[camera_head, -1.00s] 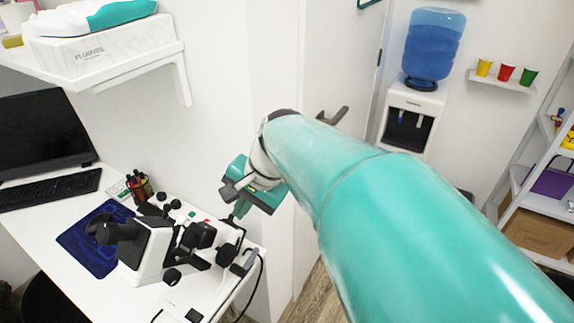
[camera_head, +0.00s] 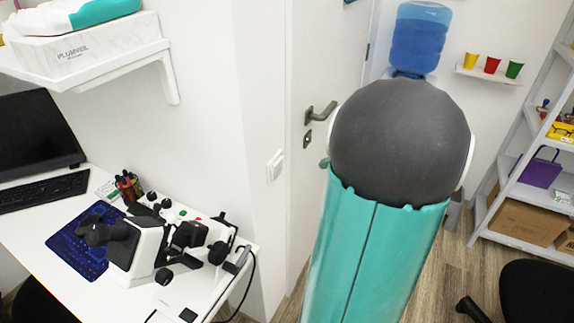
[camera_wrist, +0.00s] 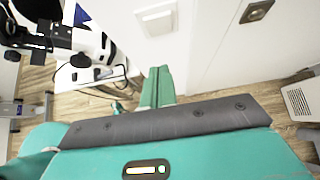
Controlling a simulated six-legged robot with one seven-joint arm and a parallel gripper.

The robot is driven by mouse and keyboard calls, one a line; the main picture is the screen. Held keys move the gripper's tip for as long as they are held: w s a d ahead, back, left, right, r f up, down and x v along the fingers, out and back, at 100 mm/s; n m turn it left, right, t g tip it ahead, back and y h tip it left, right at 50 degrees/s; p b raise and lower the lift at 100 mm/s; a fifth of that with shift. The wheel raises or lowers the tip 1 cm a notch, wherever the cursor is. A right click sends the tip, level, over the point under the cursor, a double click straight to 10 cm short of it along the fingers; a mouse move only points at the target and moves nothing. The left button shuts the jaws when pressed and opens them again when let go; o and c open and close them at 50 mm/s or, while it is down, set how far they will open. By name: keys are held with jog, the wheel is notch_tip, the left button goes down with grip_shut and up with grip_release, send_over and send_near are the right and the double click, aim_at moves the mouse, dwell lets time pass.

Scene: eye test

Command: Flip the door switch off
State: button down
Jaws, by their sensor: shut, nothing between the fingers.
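The white door switch (camera_head: 274,165) is on the narrow white wall strip left of the door, in the head view. It also shows at the top of the wrist view as a pale rectangular plate (camera_wrist: 157,17). My gripper (camera_wrist: 158,72) is in the wrist view, its teal fingers together with nothing between them. The fingertips are below the switch plate in that picture, with a gap between them. In the head view my own arm hides most of the gripper. I cannot tell which way the switch is set.
The white door has a dark handle (camera_head: 320,112) right of the switch. A white desk (camera_head: 40,235) with a microscope (camera_head: 135,245) stands at left, under a wall shelf (camera_head: 120,60). A water cooler bottle (camera_head: 418,40) and a shelving rack (camera_head: 520,190) are at right.

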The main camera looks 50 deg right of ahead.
send_near(278, 163)
jog(key=w+f, duration=0.1)
jog(key=f, duration=0.1)
jog(key=w+f, duration=0.1)
jog(key=f, duration=0.1)
jog(key=w+a+f, duration=0.1)
jog(key=w+f, duration=0.1)
jog(key=shift+w+a, duration=0.1)
jog(key=shift+w, duration=0.2)
jog(key=shift+w+r, duration=0.15)
jog(key=shift+w, duration=0.2)
jog(key=shift+r, duration=0.1)
jog(key=shift+r, duration=0.7)
